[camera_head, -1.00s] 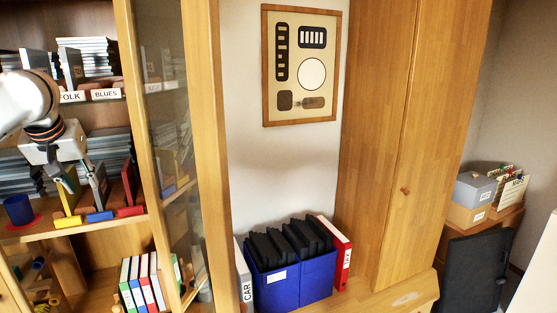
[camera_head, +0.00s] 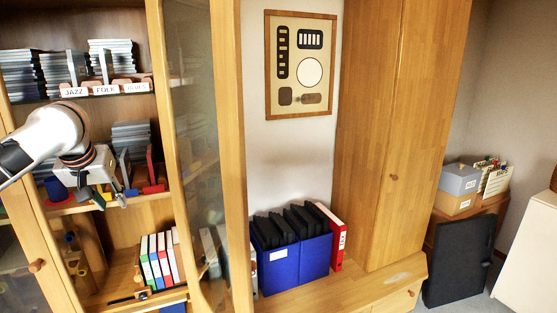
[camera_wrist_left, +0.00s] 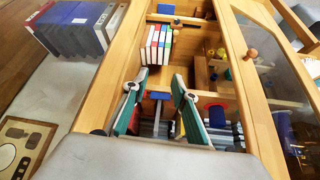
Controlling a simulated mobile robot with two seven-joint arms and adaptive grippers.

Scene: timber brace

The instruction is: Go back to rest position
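My left arm comes in from the left in the head view, and my left gripper (camera_head: 111,202) hangs in front of the open shelf unit, pointing down. In the left wrist view, the fingers of the left gripper (camera_wrist_left: 157,95) stand apart with nothing held between them; shelves and a row of binders show past them. The small binders (camera_head: 160,258) stand upright on the lower shelf and also show in the left wrist view (camera_wrist_left: 157,45). My right gripper is not in view.
The glass cabinet door (camera_head: 195,130) stands close right of my left gripper. A blue file box (camera_head: 315,262) and a red binder (camera_head: 336,240) stand on the wooden ledge. A framed panel (camera_head: 300,65) hangs on the wall. Grey and brown boxes (camera_head: 458,180) stand at right.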

